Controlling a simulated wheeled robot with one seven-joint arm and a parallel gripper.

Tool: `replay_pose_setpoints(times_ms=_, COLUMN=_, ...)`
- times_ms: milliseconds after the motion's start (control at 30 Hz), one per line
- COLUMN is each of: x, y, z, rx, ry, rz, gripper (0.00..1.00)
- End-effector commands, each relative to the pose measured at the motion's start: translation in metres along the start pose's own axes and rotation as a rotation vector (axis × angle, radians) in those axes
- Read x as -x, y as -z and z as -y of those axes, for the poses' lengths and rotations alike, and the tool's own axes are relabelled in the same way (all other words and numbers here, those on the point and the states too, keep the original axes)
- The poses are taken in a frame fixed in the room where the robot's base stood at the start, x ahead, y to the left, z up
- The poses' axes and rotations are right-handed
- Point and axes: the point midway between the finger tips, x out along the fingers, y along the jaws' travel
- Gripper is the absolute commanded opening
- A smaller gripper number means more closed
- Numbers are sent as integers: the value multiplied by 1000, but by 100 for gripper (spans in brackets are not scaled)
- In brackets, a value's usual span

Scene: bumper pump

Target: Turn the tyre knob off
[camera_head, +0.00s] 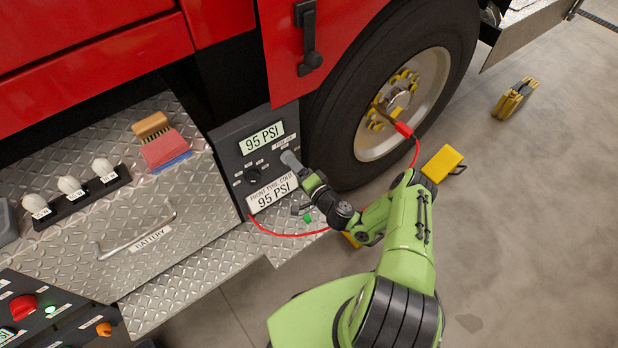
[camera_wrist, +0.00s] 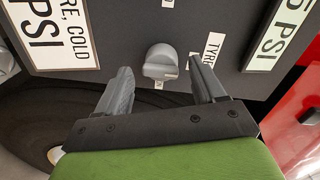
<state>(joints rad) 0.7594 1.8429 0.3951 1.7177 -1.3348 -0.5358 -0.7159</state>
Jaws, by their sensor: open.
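The tyre knob (camera_wrist: 161,62) is a rounded light-grey knob on the dark panel (camera_wrist: 120,60), beside a label reading TYRE (camera_wrist: 213,46). In the wrist view it lies ahead of and between the fingertips of my open gripper (camera_wrist: 160,68); touch cannot be told. Nothing is held. The upper display (camera_head: 262,138) reads 95 PSI. The lower plate (camera_head: 272,192) reads front tyre, cold, 95 PSI.
A dark knob (camera_head: 252,176) sits left on the same panel. The big wheel (camera_head: 340,125) stands close to the right, with a red hose (camera_head: 290,235) clipped at its hub. A brush (camera_head: 162,143) lies on the metal step. Yellow chock (camera_head: 442,163) is on the floor.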

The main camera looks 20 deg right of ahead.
Motion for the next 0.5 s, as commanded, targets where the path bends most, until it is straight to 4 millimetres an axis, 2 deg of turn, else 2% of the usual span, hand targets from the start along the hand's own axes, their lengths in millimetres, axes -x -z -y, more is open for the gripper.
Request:
replay_pose_setpoints(times_ms=100, x=35, y=2, z=3, rx=-9, ry=-6, rz=-3, gripper=69)
replay_pose_setpoints(times_ms=300, x=92, y=3, z=4, rx=-8, ry=-3, rz=-10, gripper=69)
replay_pose_setpoints(times_ms=500, x=130, y=2, z=3, rx=-1, ry=-1, rz=-5, gripper=69)
